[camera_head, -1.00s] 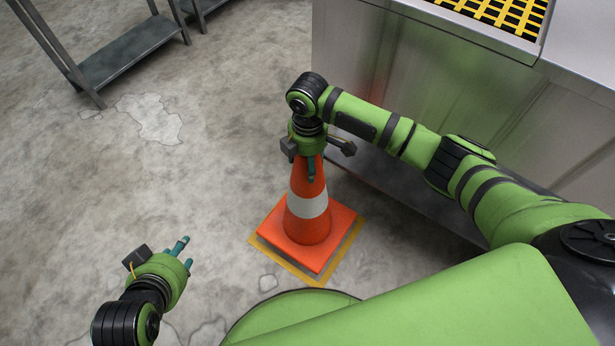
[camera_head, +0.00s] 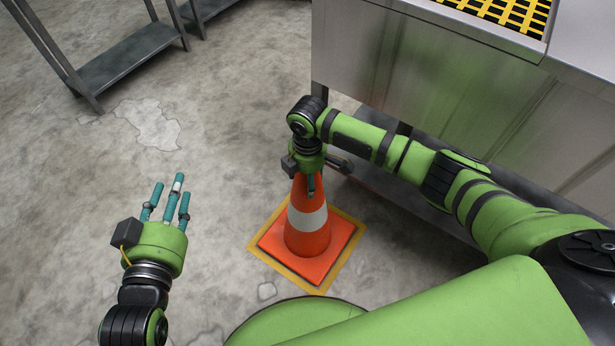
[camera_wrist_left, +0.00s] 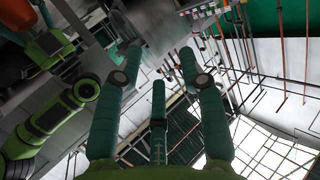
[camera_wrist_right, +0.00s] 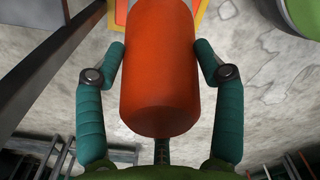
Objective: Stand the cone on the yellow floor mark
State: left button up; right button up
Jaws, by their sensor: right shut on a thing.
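The orange cone (camera_head: 308,240) with a white band stands upright on its square base over the yellow floor mark (camera_head: 254,246). The mark's yellow border shows around the base, which sits roughly centred inside it. I cannot tell whether the base fully touches the floor. My right gripper (camera_head: 309,180) is above the cone and shut on its top. In the right wrist view, the cone's orange top (camera_wrist_right: 160,70) lies between the fingers. My left gripper (camera_head: 172,190) is open and empty, left of the cone; its spread fingers also show in the left wrist view (camera_wrist_left: 160,62).
A metal machine (camera_head: 400,70) with a yellow-and-black grid on top stands behind my right arm, with a low ledge beneath. A grey metal shelf rack (camera_head: 125,60) is at the upper left. The concrete floor (camera_head: 220,130) between them is clear.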

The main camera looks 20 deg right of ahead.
dwell(0.3)
jog(key=o, duration=1.7)
